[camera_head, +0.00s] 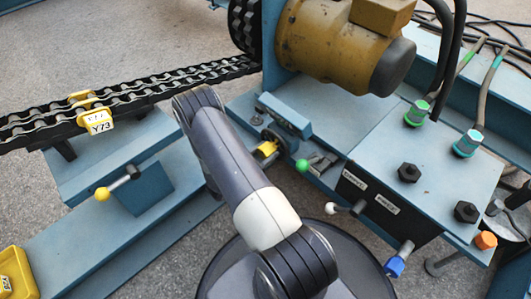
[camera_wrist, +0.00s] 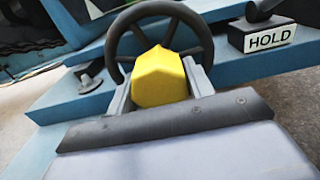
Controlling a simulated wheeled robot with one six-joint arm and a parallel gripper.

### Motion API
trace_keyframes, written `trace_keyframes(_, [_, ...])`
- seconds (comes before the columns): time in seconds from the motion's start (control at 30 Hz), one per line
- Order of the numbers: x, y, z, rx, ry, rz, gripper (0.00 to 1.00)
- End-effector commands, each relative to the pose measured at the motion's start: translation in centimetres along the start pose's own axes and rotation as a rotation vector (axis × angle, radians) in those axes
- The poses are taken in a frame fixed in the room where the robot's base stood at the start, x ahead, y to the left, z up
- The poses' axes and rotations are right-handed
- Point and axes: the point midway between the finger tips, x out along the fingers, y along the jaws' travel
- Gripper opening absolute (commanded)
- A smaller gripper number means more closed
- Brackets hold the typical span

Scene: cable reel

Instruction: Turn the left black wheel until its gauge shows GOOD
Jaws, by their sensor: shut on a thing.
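A black spoked wheel (camera_wrist: 202,38) stands on the blue frame in the wrist view, with a yellow faceted block (camera_wrist: 160,80) in front of its middle. My gripper (camera_wrist: 160,92) is shut on the yellow block, one grey finger on each side. I cannot tell how the block joins the wheel. In the head view the wheel (camera_head: 274,134) and yellow block (camera_head: 267,149) are small, right of my arm, and my gripper's fingers are hidden. A dark block with a white label reading HOLD (camera_wrist: 268,38) sits right of the wheel; I cannot tell whether it is the gauge.
A green-knobbed lever (camera_head: 302,165) stands close right of the wheel. A chain (camera_head: 150,90) with a yellow tag, Y73 (camera_head: 100,123), runs left. A yellow-brown motor (camera_head: 335,45) stands behind. Green-capped fittings (camera_head: 468,143) and black bolts (camera_head: 408,172) are at right.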

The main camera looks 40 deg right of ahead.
Motion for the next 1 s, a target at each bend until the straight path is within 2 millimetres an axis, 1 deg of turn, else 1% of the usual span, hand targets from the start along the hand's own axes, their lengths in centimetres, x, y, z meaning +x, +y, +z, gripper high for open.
trace_keyframes(0.4, [0.0, 0.01, 0.03, 0.008, 0.0, 0.0, 0.09])
trace_keyframes(0.43, [0.0, 0.01, 0.04, 0.008, 0.0, 0.0, 0.51])
trace_keyframes(0.6, [0.0, 0.01, 0.03, 0.008, 0.0, 0.0, 0.65])
trace_keyframes(0.7, [0.0, 0.01, 0.02, 0.007, 0.0, 0.0, 0.71])
trace_keyframes(0.9, [-0.03, 0.01, 0.02, 0.007, 0.0, 0.0, 0.71])
trace_keyframes(1.0, [-0.4, 0.03, 0.07, 0.007, 0.0, 0.001, 0.71])
